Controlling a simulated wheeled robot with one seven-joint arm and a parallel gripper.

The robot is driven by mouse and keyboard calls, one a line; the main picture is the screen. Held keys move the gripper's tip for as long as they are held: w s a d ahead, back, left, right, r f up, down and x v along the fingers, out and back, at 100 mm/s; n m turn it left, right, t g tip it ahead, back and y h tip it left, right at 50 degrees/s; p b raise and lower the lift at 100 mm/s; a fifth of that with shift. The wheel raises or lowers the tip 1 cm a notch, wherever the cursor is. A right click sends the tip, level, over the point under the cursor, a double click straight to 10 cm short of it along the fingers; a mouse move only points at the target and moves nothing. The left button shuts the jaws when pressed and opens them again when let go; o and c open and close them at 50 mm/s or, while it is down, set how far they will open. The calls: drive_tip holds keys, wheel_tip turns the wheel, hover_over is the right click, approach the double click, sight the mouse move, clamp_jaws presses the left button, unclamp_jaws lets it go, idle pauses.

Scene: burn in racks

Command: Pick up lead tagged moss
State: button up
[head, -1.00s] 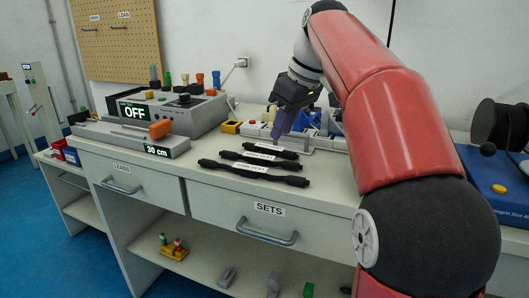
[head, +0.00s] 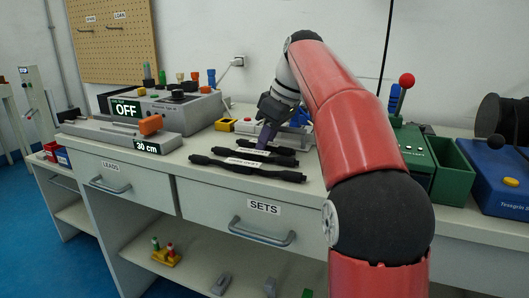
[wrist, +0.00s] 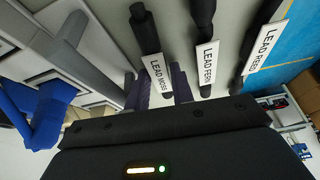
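The lead tagged moss is a black lead with a white "LEAD MOSS" label (wrist: 157,76) in the wrist view. It lies on the bench as the rearmost of three leads; its dark end (head: 283,150) shows in the head view, with its middle hidden behind my gripper (head: 264,140). In the wrist view, my gripper (wrist: 158,88) is open. Its purple fingers appear on either side of the moss label, with nothing gripped. I cannot tell their exact height above the lead. Lead fern (wrist: 207,62) lies beside moss, and lead reed (wrist: 266,48) lies beyond fern.
A grey instrument reading OFF (head: 165,106) and a 30 cm gauge (head: 115,136) stand left. Blue and grey parts (wrist: 45,112) lie close behind the leads. A green box (head: 450,170) and a blue box (head: 500,182) stand right.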

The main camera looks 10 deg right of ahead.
clamp_jaws()
drive_tip(key=shift+r, duration=0.1)
